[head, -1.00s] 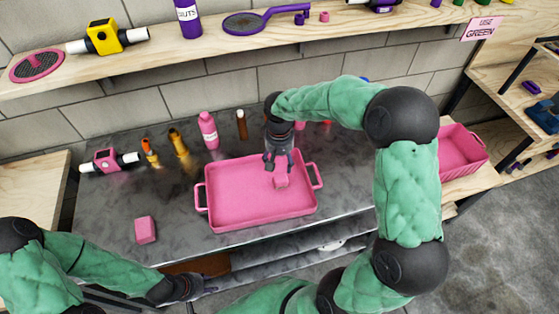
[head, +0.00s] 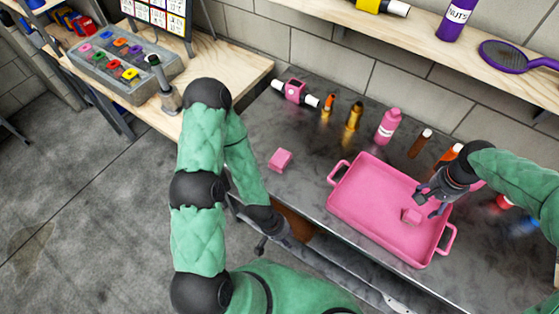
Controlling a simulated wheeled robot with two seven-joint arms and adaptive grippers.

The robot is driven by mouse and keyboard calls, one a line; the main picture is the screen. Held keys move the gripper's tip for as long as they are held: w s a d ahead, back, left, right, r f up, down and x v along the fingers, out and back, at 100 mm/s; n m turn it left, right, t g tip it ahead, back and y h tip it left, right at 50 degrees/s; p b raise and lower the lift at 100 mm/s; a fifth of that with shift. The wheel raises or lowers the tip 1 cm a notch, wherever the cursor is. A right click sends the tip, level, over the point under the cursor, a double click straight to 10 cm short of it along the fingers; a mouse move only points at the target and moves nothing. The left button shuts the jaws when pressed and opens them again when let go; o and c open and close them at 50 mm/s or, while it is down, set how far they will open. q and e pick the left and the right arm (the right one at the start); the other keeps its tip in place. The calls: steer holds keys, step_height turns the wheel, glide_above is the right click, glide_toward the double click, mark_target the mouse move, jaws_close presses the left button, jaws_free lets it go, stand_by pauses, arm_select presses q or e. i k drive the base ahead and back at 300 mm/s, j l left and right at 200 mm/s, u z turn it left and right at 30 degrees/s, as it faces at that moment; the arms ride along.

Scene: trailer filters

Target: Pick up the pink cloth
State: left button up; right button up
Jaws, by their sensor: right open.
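Two small pink blocky pieces are in view, and I cannot tell which is the cloth. One pink piece (head: 280,160) lies on the dark counter, left of the pink tray (head: 362,222). Another pink piece (head: 411,216) lies inside the tray toward its right end. My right gripper (head: 430,206) is open over the tray's right part, with its fingers close beside that second piece; contact is unclear. My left gripper (head: 276,242) hangs near the counter's front edge, below and left of the tray, apart from both pieces. Its fingers are too dark and small to read.
A wooden bench at left holds a grey bin (head: 126,58) of coloured pieces. The counter around the left pink piece is clear.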

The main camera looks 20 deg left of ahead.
mark_target(280, 162)
steer(key=j+u, duration=0.1)
steer(key=j, duration=1.55)
steer(key=i, duration=0.05)
